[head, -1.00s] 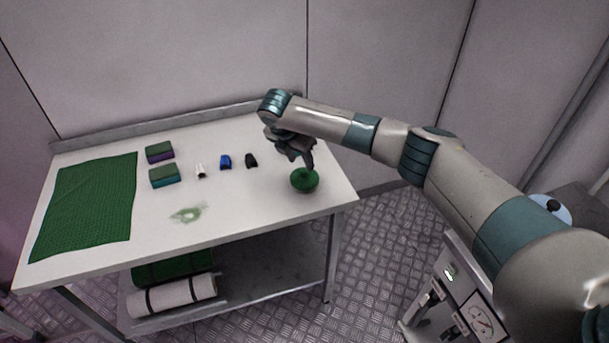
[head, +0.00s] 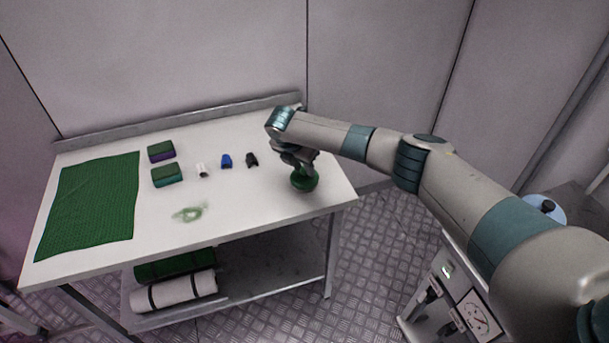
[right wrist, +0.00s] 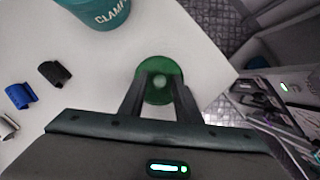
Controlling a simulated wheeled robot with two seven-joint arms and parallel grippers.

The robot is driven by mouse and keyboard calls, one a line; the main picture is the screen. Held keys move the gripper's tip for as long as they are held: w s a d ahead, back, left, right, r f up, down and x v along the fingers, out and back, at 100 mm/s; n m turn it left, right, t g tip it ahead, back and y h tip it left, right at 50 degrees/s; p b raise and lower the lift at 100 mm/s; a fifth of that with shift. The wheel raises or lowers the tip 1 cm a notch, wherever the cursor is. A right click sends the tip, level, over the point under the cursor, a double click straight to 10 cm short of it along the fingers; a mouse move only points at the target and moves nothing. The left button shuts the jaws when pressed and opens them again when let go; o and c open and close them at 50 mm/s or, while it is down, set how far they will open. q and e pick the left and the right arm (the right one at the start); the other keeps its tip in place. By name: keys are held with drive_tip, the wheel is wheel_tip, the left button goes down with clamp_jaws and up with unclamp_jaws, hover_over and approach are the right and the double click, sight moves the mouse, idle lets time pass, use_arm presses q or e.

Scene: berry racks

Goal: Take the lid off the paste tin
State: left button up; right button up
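The paste tin (head: 304,187) stands near the right end of the white table, with its green lid on top. From above, the round green lid (right wrist: 161,99) shows a paler round knob (right wrist: 160,82) at its middle. My right gripper (head: 302,168) is down over the lid from above. In the right wrist view its two dark fingers (right wrist: 163,76) stand apart, one on each side of the knob, with a gap still visible. The fingers partly hide the lid. My left gripper is not in view.
Black (head: 252,160), blue (head: 226,161) and white (head: 202,170) clips lie left of the tin, near two sponge-like blocks (head: 166,175). A green cloth (head: 88,205) covers the table's left. A teal pot (right wrist: 97,12) lettered "CLAM" stands behind the tin. The table's right corner is close.

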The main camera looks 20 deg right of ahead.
sight(303, 171)
clamp_jaws()
drive_tip(key=shift+r, duration=0.1)
drive_tip(key=shift+r+b, duration=0.4)
drive_tip(key=shift+r, duration=0.2)
wheel_tip(303, 171, up, 2)
drive_tip(key=shift+r+b, duration=0.1)
drive_tip(key=shift+b, duration=0.5)
drive_tip(key=s+d+r+b, duration=0.3)
drive_tip(key=s+d+r, duration=0.4)
drive_tip(key=s, duration=0.2)
drive_tip(key=shift+d+r, duration=0.2)
